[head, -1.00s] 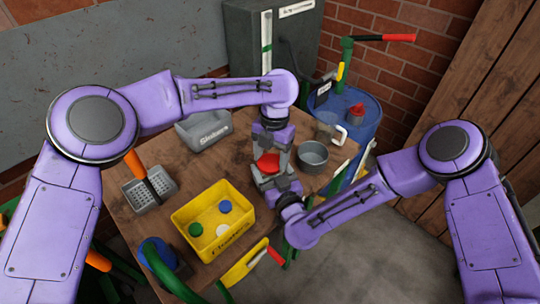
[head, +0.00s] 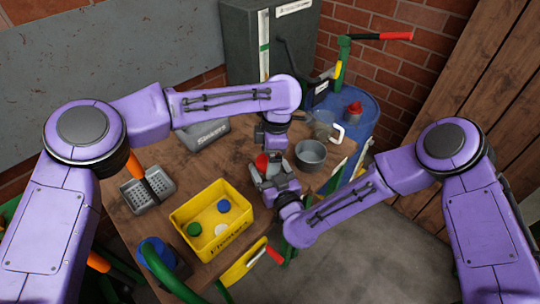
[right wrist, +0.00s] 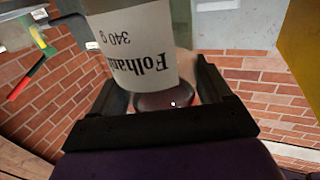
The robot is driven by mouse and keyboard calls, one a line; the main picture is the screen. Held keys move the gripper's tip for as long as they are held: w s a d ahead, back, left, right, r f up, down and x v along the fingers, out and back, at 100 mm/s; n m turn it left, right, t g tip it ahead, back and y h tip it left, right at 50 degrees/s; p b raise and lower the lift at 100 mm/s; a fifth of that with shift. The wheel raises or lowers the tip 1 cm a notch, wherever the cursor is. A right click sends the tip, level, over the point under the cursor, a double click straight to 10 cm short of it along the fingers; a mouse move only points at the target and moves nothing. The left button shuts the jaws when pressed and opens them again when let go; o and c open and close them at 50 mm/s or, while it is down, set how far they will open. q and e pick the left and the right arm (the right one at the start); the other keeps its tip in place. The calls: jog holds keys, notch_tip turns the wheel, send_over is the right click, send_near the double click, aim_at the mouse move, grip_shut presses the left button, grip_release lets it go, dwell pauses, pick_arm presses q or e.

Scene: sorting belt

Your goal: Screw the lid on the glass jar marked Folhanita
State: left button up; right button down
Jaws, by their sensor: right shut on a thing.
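The jar marked Folhanita shows in the right wrist view as a white label (right wrist: 135,45), with its lettering upside down. It sits between the fingers of my right gripper (right wrist: 162,95), which is shut on it. A dark red round lid (right wrist: 165,100) shows at the jar's top end. In the head view the red lid (head: 262,163) is partly hidden by grey gripper parts. My right gripper (head: 273,182) is just below it there. My left gripper (head: 272,150) is close above and beside the lid; its fingers are too small and covered to read. Whether the lid is seated is unclear.
A yellow crate (head: 184,215) with green, white and blue lids stands at the front of the wooden table (head: 150,220). A grey round bowl (head: 310,152) and a clear jug (head: 325,125) are close right of the grippers. Grey bins stand behind and left.

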pick_arm(q)
jog(key=shift+r, duration=2.25)
